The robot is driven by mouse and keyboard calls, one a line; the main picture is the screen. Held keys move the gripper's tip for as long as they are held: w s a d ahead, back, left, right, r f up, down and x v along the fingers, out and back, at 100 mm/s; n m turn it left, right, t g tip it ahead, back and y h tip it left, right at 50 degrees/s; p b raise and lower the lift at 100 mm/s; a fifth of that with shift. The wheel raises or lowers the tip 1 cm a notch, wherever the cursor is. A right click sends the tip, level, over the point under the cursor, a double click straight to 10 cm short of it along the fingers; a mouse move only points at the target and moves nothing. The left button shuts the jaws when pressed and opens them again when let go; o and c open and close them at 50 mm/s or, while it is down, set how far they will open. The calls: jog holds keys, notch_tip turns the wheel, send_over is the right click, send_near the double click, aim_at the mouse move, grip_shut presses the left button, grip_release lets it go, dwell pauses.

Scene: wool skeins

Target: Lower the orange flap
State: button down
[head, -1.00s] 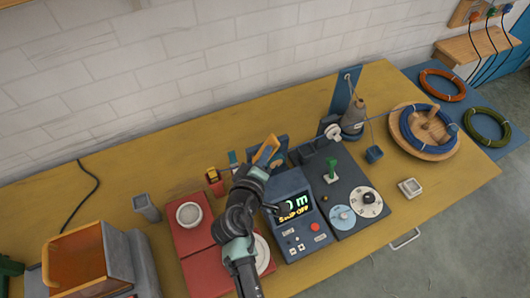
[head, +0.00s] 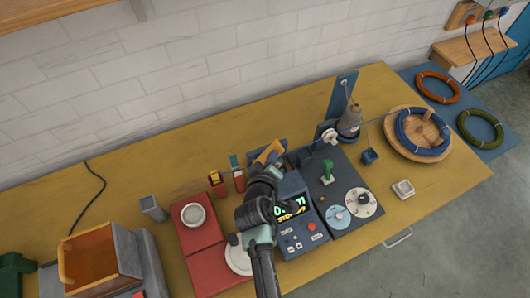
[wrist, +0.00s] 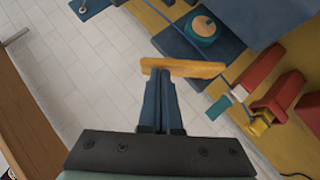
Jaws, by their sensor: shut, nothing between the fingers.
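The orange flap (head: 269,151) stands raised and tilted at the back of the dark blue machine (head: 296,226), in the middle of the bench. In the wrist view the flap (wrist: 190,68) is a narrow orange bar across the tips of my fingers. My gripper (wrist: 161,74) is shut with nothing in it, right at the flap; whether it touches cannot be told. In the head view my arm reaches over the machine's left side and covers part of its lit display (head: 290,208). My fingertips are hidden there behind my wrist.
Red scales (head: 207,240) with round pans lie left of the machine. A dark panel (head: 340,200) with dials and a green lever stands right of it. A wooden reel (head: 400,148) holds blue yarn. An orange-lined bin (head: 104,232) is at far left.

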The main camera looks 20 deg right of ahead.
jog(key=d+m+y+p, duration=0.1)
jog(key=d+p, duration=0.1)
jog(key=p, duration=0.1)
jog(key=shift+g+y, duration=0.3)
jog(key=shift+y, duration=0.1)
jog(key=d+f+y+b, duration=0.1)
jog(key=f+m+y+b, duration=0.1)
jog(key=y+b, duration=0.1)
jog(key=d+f+m+y+b, duration=0.1)
jog(key=f, duration=0.1)
jog(key=shift+w+d+f, duration=0.1)
jog(key=shift+d, duration=0.25)
jog(key=shift+d+f+b, duration=0.1)
jog(key=shift+f+b, duration=0.2)
jog(key=shift+b, duration=0.55)
